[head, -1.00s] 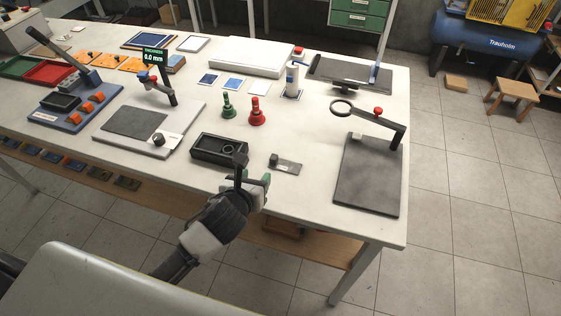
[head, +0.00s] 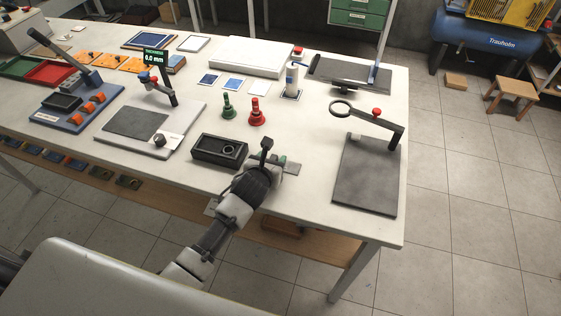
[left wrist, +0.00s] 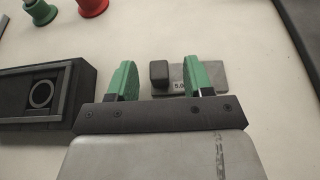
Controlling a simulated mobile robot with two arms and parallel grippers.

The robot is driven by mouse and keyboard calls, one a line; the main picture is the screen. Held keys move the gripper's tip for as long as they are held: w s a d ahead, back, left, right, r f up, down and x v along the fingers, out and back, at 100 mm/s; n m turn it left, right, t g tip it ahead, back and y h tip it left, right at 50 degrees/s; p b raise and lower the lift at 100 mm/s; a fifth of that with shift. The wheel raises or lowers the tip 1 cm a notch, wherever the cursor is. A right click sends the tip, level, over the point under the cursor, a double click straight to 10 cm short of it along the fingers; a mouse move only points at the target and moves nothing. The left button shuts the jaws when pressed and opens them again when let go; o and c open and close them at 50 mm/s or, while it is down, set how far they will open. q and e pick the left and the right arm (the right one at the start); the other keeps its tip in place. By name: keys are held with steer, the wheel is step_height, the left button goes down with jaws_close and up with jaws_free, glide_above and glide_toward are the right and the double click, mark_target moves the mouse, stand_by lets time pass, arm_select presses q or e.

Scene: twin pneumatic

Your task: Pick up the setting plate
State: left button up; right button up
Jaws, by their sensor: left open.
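The setting plate is a small grey plate (head: 292,169) with a dark upright block, lying on the white bench top. In the left wrist view the plate (left wrist: 211,74) shows a "5.0" label beside its block (left wrist: 159,73). My left gripper (head: 275,157) is open and covers part of the plate in the head view. In the left wrist view its two green fingers (left wrist: 158,76) appear on either side of the block. The right finger hides part of the plate. I cannot tell how far above the plate the fingertips are. My right gripper is not in view.
A black open box (head: 219,152) with a ring inside stands left of the plate. A green stamp-like piece (head: 228,107) and a red one (head: 257,112) stand behind. A dark-based stand (head: 366,180) is to the right. Bare bench lies between plate and stand.

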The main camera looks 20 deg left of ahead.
arm_select(q)
steer(key=shift+a, duration=0.1)
jaws_close()
steer(key=shift+r, duration=0.1)
stand_by(0.3)
